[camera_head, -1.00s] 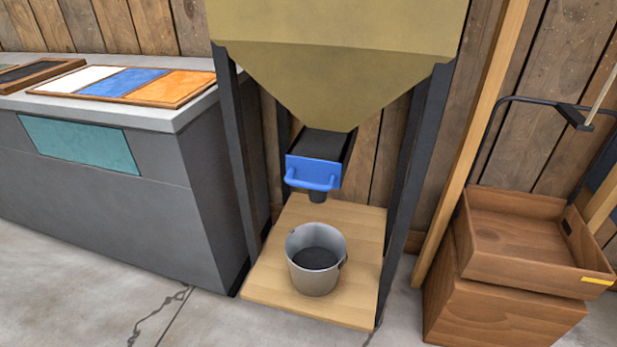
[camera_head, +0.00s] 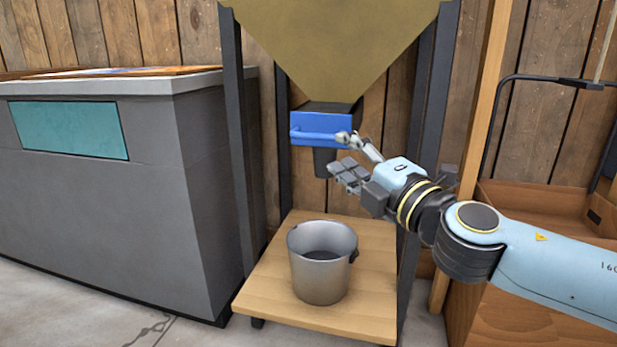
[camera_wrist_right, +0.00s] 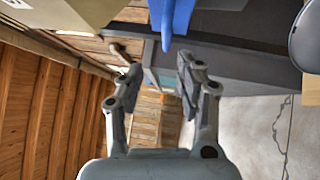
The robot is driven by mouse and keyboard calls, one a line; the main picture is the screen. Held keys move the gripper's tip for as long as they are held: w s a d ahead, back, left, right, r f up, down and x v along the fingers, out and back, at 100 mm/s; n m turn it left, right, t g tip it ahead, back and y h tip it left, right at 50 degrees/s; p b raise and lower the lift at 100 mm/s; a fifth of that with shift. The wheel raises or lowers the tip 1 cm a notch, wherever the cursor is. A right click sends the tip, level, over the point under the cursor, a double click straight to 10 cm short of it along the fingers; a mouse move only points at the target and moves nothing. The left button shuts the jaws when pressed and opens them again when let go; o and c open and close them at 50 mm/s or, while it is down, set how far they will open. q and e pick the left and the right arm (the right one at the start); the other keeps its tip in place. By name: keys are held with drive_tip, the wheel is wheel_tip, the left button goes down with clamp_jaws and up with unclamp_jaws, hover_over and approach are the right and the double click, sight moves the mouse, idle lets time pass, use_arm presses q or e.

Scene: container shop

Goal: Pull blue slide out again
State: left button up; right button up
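The blue slide (camera_head: 335,124), a blue front plate with a bar handle (camera_head: 313,136), sits under the tan hopper (camera_head: 330,35). A dark spout (camera_head: 324,162) hangs below it. My right gripper (camera_head: 341,155) is open at the right end of the handle, with its fingers apart and nothing between them. In the right wrist view the fingers (camera_wrist_right: 157,82) are spread, and the blue slide (camera_wrist_right: 172,15) lies just beyond their tips. I cannot tell whether a finger touches the handle. My left gripper is not in view.
A metal bucket (camera_head: 320,265) stands on a wooden platform (camera_head: 260,290) below the spout. Dark hopper legs (camera_head: 420,130) stand on both sides, the right one close to my right arm. A grey counter (camera_head: 90,180) is at left, wooden crates (camera_head: 515,315) at right.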

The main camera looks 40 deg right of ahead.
sight(314, 139)
drive_tip(key=w, duration=0.3)
drive_tip(key=w+p, duration=0.1)
drive_tip(key=w, duration=0.2)
drive_tip(key=w+p, duration=0.1)
drive_tip(key=w, duration=0.2)
drive_tip(key=shift+w+d+r, duration=0.3)
drive_tip(key=shift+d, duration=0.1)
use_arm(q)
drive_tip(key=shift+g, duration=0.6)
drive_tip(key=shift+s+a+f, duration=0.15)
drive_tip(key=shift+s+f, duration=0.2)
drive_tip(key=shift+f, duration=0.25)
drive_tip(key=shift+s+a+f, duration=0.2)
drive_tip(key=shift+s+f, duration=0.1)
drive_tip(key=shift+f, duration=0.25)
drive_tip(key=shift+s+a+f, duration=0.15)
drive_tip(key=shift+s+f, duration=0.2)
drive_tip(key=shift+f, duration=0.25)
use_arm(e)
drive_tip(key=shift+w+f, duration=0.1)
drive_tip(key=shift+w, duration=0.55)
clamp_jaws()
